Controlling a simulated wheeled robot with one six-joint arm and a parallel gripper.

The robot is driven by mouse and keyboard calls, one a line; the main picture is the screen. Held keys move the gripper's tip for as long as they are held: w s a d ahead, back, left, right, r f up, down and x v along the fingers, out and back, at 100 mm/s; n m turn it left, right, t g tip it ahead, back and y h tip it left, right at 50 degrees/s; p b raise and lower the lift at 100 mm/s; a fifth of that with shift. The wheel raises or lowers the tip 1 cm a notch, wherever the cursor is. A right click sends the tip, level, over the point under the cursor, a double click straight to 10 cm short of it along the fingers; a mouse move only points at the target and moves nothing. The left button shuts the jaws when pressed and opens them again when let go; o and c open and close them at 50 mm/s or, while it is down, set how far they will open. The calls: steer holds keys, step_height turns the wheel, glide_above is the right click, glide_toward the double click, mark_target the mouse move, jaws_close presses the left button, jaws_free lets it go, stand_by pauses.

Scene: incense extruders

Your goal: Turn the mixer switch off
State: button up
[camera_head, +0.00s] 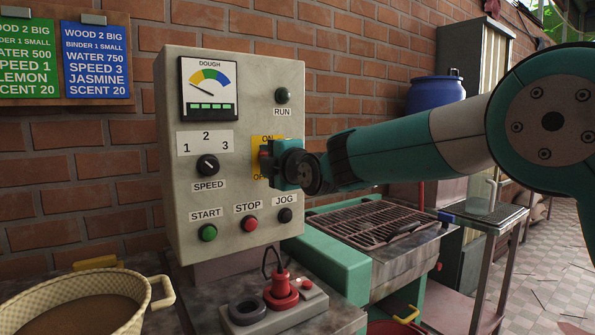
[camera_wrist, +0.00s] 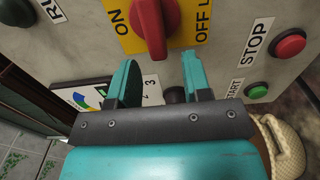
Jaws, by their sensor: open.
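The mixer switch is a red rotary handle (camera_wrist: 150,25) on a yellow plate (camera_wrist: 187,27) marked ON and OFF. In the wrist view, ON is left of the handle and OFF is right of it. I cannot tell for sure which mark it is set to. In the head view the plate (camera_head: 256,143) is mostly hidden behind my gripper (camera_head: 268,162). In the wrist view my gripper (camera_wrist: 160,62) is open, its two fingers apart just below the handle's end, one to either side. I see no clear contact.
The grey control panel (camera_head: 180,130) also carries a speed knob (camera_head: 207,165), a green start button (camera_head: 208,233), a red stop button (camera_head: 249,224) and a black jog button (camera_head: 285,215). A basin (camera_head: 150,290) stands lower left. A grated machine (camera_head: 375,225) is right of the panel.

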steer(key=b+v, duration=0.2)
steer(key=v, duration=1.2)
steer(key=shift+s+d, duration=0.15)
steer(key=shift+s, duration=0.15)
steer(key=s+d+f+m+g+h, duration=0.2)
steer(key=s+d+f+m+g, duration=0.3)
steer(key=s, duration=0.4)
steer(key=s+d+f+m+g+h, duration=0.2)
steer(key=s+d+f+m+g, duration=0.15)
steer(key=s+f+m, duration=0.4)
steer(key=s+d+f+m+g+h, duration=0.1)
steer(key=s+d+f+m+g, duration=0.45)
steer(key=s, duration=0.65)
step_height(320, 180, up, 15)
steer(key=s+a+g+p, duration=0.1)
steer(key=p, duration=1.5)
steer(key=shift+s+h+p, duration=0.25)
steer(key=shift+h+p, duration=0.15)
